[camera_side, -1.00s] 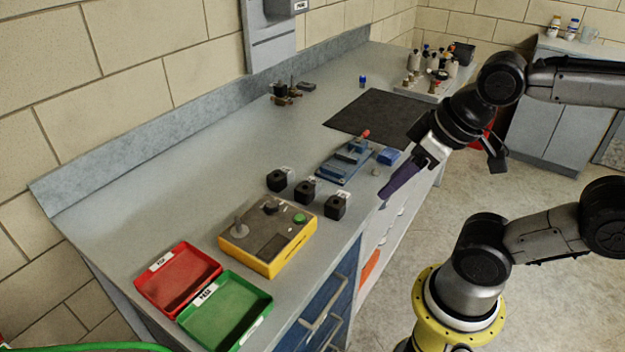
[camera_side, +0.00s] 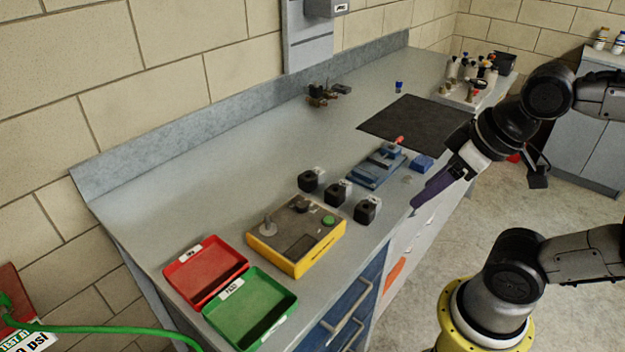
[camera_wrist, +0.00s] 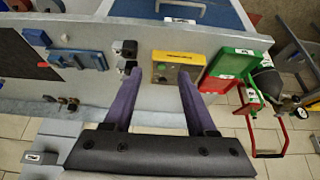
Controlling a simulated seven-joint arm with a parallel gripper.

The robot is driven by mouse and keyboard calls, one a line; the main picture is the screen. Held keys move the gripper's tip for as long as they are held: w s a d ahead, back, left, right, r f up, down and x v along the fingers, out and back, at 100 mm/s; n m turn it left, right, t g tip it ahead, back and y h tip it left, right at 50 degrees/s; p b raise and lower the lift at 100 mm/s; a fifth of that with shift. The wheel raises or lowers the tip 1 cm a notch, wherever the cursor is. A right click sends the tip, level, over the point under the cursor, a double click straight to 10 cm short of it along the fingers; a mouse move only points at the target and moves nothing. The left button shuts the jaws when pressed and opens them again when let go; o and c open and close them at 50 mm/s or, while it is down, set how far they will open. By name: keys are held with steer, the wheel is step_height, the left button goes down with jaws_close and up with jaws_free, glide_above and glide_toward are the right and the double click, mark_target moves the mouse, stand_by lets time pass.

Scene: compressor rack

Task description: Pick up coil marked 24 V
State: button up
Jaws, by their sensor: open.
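Three black block-shaped coils with small white tags stand in a row on the bench: a rear one (camera_side: 308,181), a middle one (camera_side: 335,194) and a front one (camera_side: 365,210). The tags are too small to read, so I cannot tell which is marked 24 V. My gripper (camera_side: 416,203), with purple fingers, is open and empty at the bench's front edge, right of the front coil and apart from it. In the wrist view my open gripper (camera_wrist: 160,74) spans bare bench and the yellow box's edge; two coils show near the left finger, one (camera_wrist: 125,48) clear of it.
A yellow test box (camera_side: 297,236) stands left of the coils, with a red tray (camera_side: 203,271) and a green tray (camera_side: 250,308) beyond. A blue fixture (camera_side: 376,167) and a blue block (camera_side: 422,162) lie behind the coils. A dark mat (camera_side: 412,122) lies farther back.

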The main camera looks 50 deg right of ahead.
steer(key=o, duration=0.4)
